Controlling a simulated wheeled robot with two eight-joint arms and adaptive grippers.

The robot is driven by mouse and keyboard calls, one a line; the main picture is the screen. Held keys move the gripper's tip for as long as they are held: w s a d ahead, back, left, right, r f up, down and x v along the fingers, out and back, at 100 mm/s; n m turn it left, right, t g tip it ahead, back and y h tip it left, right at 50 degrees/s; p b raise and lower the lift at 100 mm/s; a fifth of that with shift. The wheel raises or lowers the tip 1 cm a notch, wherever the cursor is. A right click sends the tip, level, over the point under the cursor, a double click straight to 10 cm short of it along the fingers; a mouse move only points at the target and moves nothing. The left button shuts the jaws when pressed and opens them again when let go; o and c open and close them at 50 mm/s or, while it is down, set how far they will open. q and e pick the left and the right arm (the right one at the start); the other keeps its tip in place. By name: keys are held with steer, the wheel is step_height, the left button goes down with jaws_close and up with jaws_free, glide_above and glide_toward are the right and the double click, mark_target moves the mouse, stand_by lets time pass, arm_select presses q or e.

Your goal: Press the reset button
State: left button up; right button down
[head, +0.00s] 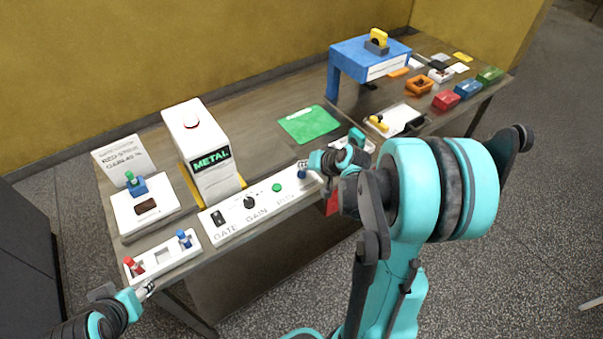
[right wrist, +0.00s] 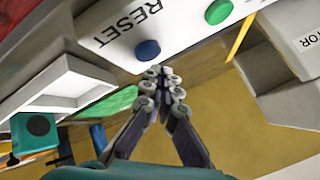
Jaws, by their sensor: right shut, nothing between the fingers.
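A long white control panel (head: 235,219) carries a black GATE switch (head: 218,217), a black GAIN knob (head: 250,202), a green button (head: 277,187) and a blue button (head: 302,174). In the right wrist view, RESET lettering (right wrist: 128,23) lies close beside the blue button (right wrist: 148,50); the green button (right wrist: 218,12) is further right. My right gripper (right wrist: 164,72) is shut and empty, its fingertips right by the blue button; I cannot tell whether they touch. It also shows in the head view (head: 304,165). My left gripper (head: 148,288) is by the front-left tray, its jaws unclear.
The METAL box (head: 209,160) with a red top button stands behind the panel. A white tray (head: 160,260) with red and blue pegs is at front left. A green mat (head: 309,124), a blue stand (head: 345,55) and several coloured blocks are further right.

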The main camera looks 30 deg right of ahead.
mark_target(304, 175)
steer(key=shift+f, duration=0.1)
stand_by(0.5)
steer(key=shift+f+b, duration=0.35)
steer(key=shift+b, duration=0.1)
steer(key=shift+f+b, duration=0.45)
steer(key=shift+f, duration=0.05)
stand_by(0.4)
steer(key=shift+r, duration=0.1)
steer(key=shift+r+p, duration=0.7)
steer(key=shift+r, duration=0.15)
step_height(304, 175, up, 5)
steer(key=p, duration=0.4)
stand_by(0.4)
